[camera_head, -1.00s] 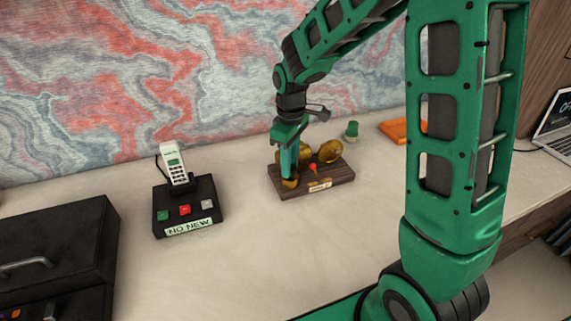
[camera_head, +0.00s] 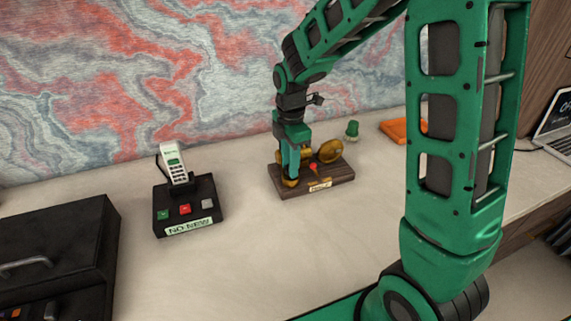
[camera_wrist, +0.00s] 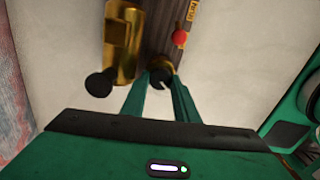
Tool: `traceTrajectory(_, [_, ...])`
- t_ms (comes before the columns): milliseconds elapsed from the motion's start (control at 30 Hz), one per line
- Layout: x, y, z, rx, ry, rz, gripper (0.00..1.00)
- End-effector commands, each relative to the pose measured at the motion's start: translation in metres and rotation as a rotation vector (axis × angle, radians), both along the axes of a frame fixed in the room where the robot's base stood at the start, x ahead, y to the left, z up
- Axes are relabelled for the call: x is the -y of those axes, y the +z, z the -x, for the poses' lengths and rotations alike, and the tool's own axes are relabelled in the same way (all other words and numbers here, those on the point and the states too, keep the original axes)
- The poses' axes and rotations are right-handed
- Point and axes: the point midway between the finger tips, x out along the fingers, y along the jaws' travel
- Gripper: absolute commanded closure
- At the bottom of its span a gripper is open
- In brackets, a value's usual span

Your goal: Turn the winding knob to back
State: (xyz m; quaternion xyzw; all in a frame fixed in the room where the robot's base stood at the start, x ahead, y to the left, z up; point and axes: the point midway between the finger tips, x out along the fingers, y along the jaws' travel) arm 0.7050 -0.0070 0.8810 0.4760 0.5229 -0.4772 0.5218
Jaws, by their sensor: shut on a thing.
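A dark wooden base (camera_head: 338,178) with brass parts stands on the desk, right of centre in the head view. The winding knob (camera_head: 290,183) is a small brass knob at the base's left front corner. In the wrist view the knob (camera_wrist: 161,72) shows a black top with a light mark. My gripper (camera_head: 292,174) points down over it, its fingers shut on its two sides. The fingers also show around the knob in the wrist view (camera_wrist: 162,82). They partly hide the knob's sides.
A red ball-shaped part (camera_head: 313,167) and a brass disc (camera_head: 330,151) are close by on the base. A black phone stand (camera_head: 188,205) is left, a green object (camera_head: 352,130) behind. Desk in front is clear.

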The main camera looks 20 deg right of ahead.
Motion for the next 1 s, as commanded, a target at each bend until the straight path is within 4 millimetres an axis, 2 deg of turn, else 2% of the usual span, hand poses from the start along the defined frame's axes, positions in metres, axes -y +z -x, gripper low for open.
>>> traceTrajectory(33, [0.002,0.0027,-0.0053,0.015,0.036,0.002,0.95])
traceTrajectory(600, [0.0025,0.0028,-0.0046,0.014,0.526,0.004,0.95])
traceTrajectory(1000, [0.0022,0.0029,-0.0041,0.014,0.687,0.004,0.95])
